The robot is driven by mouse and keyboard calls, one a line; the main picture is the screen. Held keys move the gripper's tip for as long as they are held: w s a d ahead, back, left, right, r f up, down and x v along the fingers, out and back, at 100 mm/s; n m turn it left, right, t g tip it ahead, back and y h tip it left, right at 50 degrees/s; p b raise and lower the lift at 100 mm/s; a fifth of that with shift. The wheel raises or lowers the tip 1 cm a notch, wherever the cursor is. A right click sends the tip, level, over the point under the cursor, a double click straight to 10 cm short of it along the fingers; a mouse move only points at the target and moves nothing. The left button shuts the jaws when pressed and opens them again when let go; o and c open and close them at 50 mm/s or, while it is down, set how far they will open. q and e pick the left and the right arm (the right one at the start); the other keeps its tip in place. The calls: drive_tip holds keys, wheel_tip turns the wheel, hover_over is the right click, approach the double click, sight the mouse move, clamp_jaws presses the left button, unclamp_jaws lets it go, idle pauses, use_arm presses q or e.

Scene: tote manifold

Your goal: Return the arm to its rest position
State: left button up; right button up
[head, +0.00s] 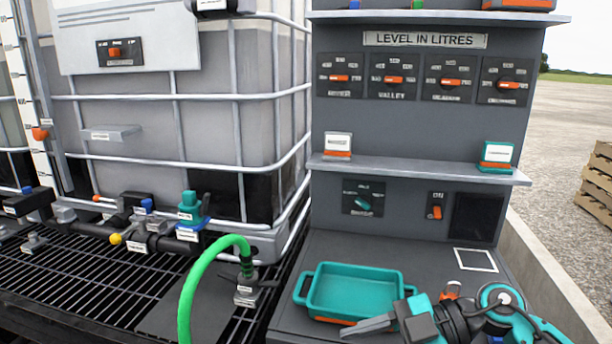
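My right arm (510,312) comes in from the bottom right corner, in teal and black. My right gripper (368,327) is at its end, pointing left. One grey finger shows in front of the near right corner of a teal tray (312,297); the other finger cannot be made out, so I cannot tell whether it is open or shut. Nothing is visibly held in it. Whether the gripper touches the tray is unclear. My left gripper is not in view.
A grey panel with dials (395,80) and a shelf (420,171) stands behind the tray. A green hose (200,270) rises at left centre beside a caged tank (200,120). A white-outlined square (475,260) on the bench is bare.

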drive_tip(key=s+d+f+m+t+h, duration=0.1)
drive_tip(key=d+f+m+t+h, duration=0.35)
drive_tip(key=f+m+t, duration=0.45)
drive_tip(key=s+d+f+m+t+h, duration=0.25)
drive_tip(key=f+m+t+h, duration=0.4)
drive_tip(key=m, duration=0.45)
drive_tip(key=s+d+f+g+h, duration=0.1)
drive_tip(key=s+d+f+g, duration=0.1)
drive_tip(key=s+f+g, duration=0.2)
drive_tip(key=s+f, duration=0.3)
drive_tip(key=f, duration=0.1)
drive_tip(key=shift+f+m, duration=0.2)
drive_tip(key=shift+m, duration=0.2)
drive_tip(key=shift+c, duration=0.5)
